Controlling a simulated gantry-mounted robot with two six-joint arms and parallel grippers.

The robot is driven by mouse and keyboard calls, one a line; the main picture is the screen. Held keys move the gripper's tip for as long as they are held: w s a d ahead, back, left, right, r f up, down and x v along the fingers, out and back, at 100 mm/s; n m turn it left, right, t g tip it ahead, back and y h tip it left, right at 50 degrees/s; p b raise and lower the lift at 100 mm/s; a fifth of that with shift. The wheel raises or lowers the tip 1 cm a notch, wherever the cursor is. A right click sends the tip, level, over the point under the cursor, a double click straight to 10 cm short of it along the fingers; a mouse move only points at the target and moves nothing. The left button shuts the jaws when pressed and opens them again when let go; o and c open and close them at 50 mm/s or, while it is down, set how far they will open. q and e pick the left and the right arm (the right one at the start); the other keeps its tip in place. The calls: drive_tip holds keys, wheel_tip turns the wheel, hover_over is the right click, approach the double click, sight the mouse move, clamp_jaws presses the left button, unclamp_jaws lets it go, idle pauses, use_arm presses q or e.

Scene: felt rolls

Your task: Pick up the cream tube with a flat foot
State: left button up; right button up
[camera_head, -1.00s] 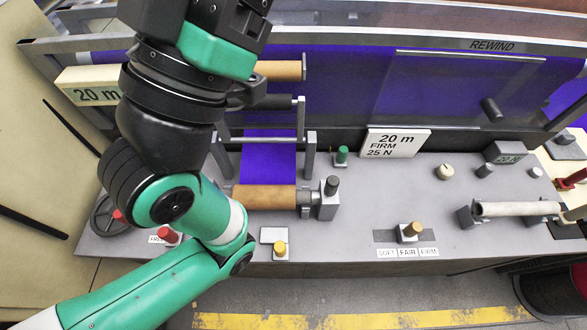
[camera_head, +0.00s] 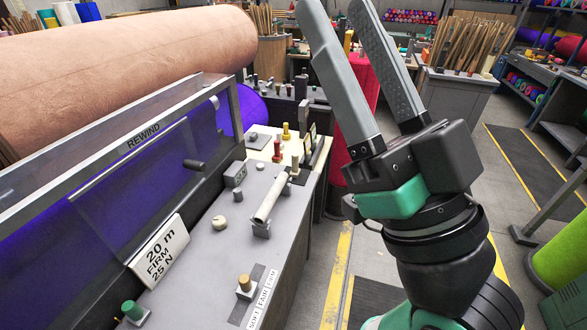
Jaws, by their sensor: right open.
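A cream tube (camera_head: 272,197) lies slanted across a grey cradle on the grey bench, left of my right gripper. I cannot make out a flat foot on it. My right gripper (camera_head: 337,12) is open and empty. Its two long grey fingers point up and spread apart, touching neither the tube nor the bench. My left gripper is out of view.
A clear guard marked REWIND (camera_head: 143,137) stands along the bench's left side. A crate of sticks (camera_head: 452,100) stands behind. The right floor has free room.

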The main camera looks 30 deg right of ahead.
drive_tip(key=o, duration=0.4)
idle(0.3)
